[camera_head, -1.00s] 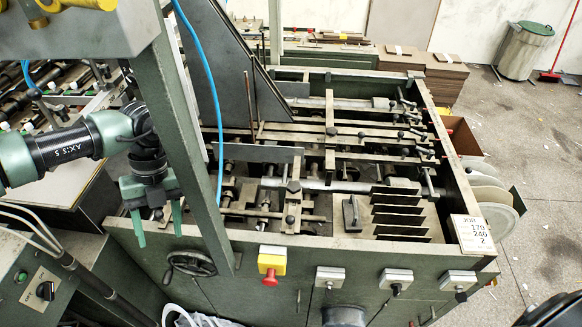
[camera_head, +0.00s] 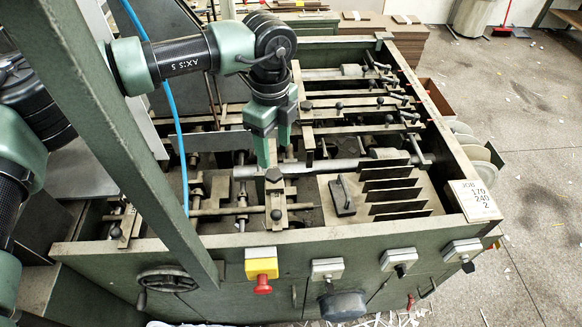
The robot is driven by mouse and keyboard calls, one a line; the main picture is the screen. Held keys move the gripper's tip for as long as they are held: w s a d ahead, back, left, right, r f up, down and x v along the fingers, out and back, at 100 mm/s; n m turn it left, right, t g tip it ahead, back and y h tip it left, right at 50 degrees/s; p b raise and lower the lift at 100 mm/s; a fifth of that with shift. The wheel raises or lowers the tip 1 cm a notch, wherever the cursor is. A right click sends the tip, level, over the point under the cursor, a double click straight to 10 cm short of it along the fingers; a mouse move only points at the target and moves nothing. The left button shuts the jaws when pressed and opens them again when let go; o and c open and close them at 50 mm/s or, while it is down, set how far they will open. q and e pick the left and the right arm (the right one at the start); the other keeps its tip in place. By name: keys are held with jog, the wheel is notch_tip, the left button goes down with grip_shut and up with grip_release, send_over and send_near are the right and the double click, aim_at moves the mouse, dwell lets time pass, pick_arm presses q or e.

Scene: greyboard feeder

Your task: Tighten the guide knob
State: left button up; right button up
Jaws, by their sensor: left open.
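My left gripper (camera_head: 273,154) is over the middle of the green feeder, with its two green fingers apart and pointing down. It is empty. Dark guide knobs sit on the guide bars. One dark knob (camera_head: 274,174) on the crossing bar shows just below the fingertips, and another (camera_head: 276,214) is lower on the same guide. I cannot tell whether the fingers touch the upper knob or are above it. Several smaller dark knobs (camera_head: 338,106) line the rails to the right. I cannot tell which knob is loose. My right gripper is not in view.
A green post crosses the left side, with a blue hose (camera_head: 178,120) beside it. A dark block with a handle (camera_head: 342,194) and several upright dark plates (camera_head: 400,196) stand on the right. A job card (camera_head: 474,201) lies at the front right corner. A handwheel (camera_head: 167,280) is at front left.

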aim_at(275, 174)
pick_arm(q)
jog(key=shift+f+p, duration=0.3)
jog(key=shift+f, duration=0.05)
jog(key=f+p, duration=0.1)
jog(key=f, duration=0.3)
jog(key=f+p, duration=0.1)
jog(key=shift+s+f+p, duration=0.25)
jog(key=shift+f+p, duration=0.1)
jog(key=shift+f, duration=0.5)
jog(key=shift+a, duration=0.1)
grip_shut()
